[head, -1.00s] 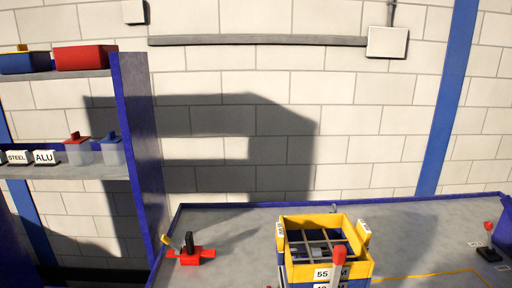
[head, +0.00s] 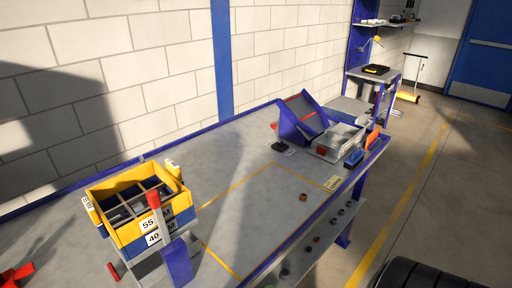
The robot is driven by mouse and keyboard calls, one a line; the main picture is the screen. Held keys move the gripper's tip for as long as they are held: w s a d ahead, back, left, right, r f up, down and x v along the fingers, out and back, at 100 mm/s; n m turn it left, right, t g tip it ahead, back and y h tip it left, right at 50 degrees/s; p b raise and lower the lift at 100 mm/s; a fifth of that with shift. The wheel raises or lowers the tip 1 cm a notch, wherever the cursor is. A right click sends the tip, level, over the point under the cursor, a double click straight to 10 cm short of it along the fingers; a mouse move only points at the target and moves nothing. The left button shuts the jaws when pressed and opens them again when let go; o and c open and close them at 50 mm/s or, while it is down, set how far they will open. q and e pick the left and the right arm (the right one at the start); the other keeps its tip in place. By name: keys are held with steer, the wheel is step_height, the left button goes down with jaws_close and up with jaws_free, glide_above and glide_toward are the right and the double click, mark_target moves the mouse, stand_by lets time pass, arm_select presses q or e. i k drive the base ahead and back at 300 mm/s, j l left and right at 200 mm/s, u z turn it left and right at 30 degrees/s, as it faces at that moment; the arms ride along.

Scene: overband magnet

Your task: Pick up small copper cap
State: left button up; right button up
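A small copper-brown round piece (head: 303,197) lies on the grey workbench top (head: 250,190), inside the yellow marked outline and near the bench's front edge. It looks like the small copper cap, but it is too small to be sure. Nothing touches it. Neither of my grippers is in view.
A yellow and blue sieve box (head: 127,232) with a red-tipped lever stands at the left. A blue inclined unit (head: 303,118) and a clear tray (head: 338,141) stand at the bench's far end. Several small pieces lie on a lower shelf (head: 316,246). The bench middle is clear.

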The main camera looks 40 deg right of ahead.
mark_target(303, 196)
steer(key=z, duration=1.8)
steer(key=u, duration=1.35)
steer(key=z, duration=1.35)
steer(key=i+l, duration=0.25)
steer(key=l, duration=0.15)
steer(key=i+l, duration=0.3)
steer(key=i+l+u, duration=0.1)
steer(key=u, duration=0.3)
steer(key=i+l+u, duration=0.1)
steer(key=l+u, duration=0.45)
steer(key=u, duration=0.2)
